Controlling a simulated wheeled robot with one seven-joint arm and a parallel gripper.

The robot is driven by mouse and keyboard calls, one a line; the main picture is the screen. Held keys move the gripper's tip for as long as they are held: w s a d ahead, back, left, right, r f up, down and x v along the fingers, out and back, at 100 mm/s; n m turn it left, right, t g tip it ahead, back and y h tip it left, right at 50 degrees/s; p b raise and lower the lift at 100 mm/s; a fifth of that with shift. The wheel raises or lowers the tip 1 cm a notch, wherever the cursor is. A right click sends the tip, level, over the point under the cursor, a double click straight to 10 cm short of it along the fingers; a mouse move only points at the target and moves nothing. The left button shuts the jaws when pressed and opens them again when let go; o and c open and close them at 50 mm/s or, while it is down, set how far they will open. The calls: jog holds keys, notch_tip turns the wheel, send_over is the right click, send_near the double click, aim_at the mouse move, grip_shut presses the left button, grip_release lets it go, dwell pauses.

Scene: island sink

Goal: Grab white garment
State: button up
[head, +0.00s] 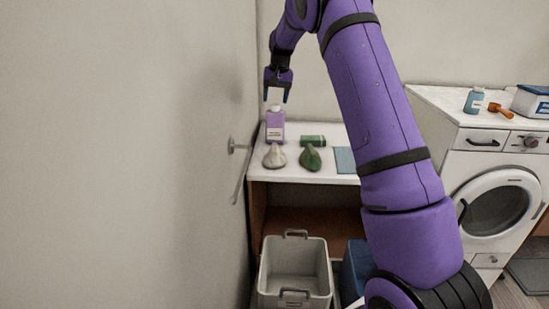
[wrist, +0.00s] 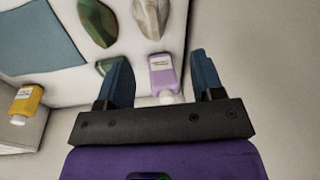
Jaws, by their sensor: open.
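The white garment (head: 274,157) is a small crumpled off-white heap at the front left of the white counter. It also shows at the top of the wrist view (wrist: 151,14), beyond my fingertips and partly cut off by the frame. My gripper (head: 277,97) is open, empty and pointing down above the purple bottle (head: 275,125), farther back than the garment. In the wrist view my gripper (wrist: 160,60) has the purple bottle (wrist: 162,72) showing between its fingers. I cannot tell whether the fingers touch the bottle.
A crumpled green cloth (head: 311,158) lies just right of the garment. A green rolled item (head: 312,141) and a flat blue cloth (head: 345,160) are nearby. The wall (head: 150,150) is close on the left. A grey basket (head: 296,265) stands below; a washer (head: 492,200) is at right.

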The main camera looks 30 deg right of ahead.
jog(key=w+d+f+g, duration=0.1)
jog(key=w+d+f, duration=0.1)
jog(key=w+f, duration=0.35)
jog(key=w+d+f, duration=0.2)
jog(key=d+f, duration=0.1)
jog(key=f, duration=0.6)
send_over(275, 149)
jog(key=shift+m, duration=0.3)
jog(key=f, duration=0.6)
jog(key=shift+w+d+f, duration=0.15)
jog(key=shift+w+d, duration=0.05)
jog(key=shift+d, duration=0.05)
jog(key=shift+a+f, duration=0.15)
jog(key=shift+f, duration=1.1)
jog(key=shift+a+f, duration=0.15)
jog(key=shift+f, duration=1.1)
jog(key=c, duration=1)
